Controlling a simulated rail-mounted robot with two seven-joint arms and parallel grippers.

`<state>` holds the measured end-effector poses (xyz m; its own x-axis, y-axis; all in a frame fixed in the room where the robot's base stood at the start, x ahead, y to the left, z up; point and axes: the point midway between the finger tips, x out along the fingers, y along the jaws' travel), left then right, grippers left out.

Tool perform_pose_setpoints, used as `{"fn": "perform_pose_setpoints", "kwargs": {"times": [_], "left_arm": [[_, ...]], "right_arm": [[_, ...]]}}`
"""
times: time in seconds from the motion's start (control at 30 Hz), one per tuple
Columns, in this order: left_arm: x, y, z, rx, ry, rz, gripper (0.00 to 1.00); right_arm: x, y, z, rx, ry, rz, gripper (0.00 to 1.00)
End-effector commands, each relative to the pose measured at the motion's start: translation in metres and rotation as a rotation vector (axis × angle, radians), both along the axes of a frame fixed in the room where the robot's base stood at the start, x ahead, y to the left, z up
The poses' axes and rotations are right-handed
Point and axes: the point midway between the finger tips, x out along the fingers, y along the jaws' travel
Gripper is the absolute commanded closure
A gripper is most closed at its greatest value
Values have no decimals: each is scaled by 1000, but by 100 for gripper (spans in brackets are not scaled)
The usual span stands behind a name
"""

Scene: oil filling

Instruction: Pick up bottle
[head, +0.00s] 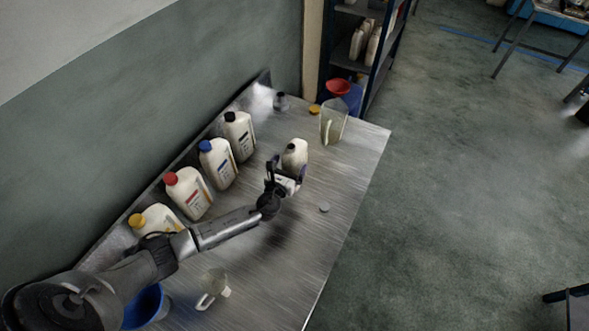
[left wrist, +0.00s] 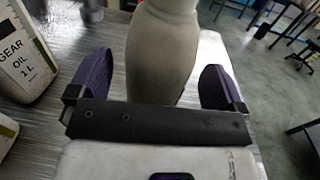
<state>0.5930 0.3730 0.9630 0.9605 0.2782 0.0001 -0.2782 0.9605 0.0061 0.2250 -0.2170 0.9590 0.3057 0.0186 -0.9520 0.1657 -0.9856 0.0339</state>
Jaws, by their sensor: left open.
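A cream bottle (head: 295,153) stands on the metal table (head: 350,165), apart from a row of capped bottles; no coloured cap shows on it. My left gripper (head: 287,168) is open at the near side of this bottle. In the left wrist view the bottle (left wrist: 160,55) rises between the two spread purple-lined fingers, with gaps on both sides. Its top is cut off in that view. My right gripper is not in view.
Bottles with black (head: 239,135), blue (head: 217,162), red (head: 187,191) and yellow (head: 157,218) caps line the wall side. A clear jug (head: 333,122) stands beyond. A small grey disc (head: 324,207) and a small pitcher (head: 213,285) lie nearer. The table's right side is mostly clear.

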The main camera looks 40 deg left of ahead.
Motion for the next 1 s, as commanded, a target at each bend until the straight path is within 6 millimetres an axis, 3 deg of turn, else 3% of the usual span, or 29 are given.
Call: {"fn": "perform_pose_setpoints", "kwargs": {"times": [0.2,0.53,1.0], "left_arm": [[22,8,0,0,0,1,4],[26,8,0,0,1,-1,4],[26,9,0,0,1,0,49]], "right_arm": [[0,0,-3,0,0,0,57],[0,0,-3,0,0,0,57],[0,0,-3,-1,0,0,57]]}}
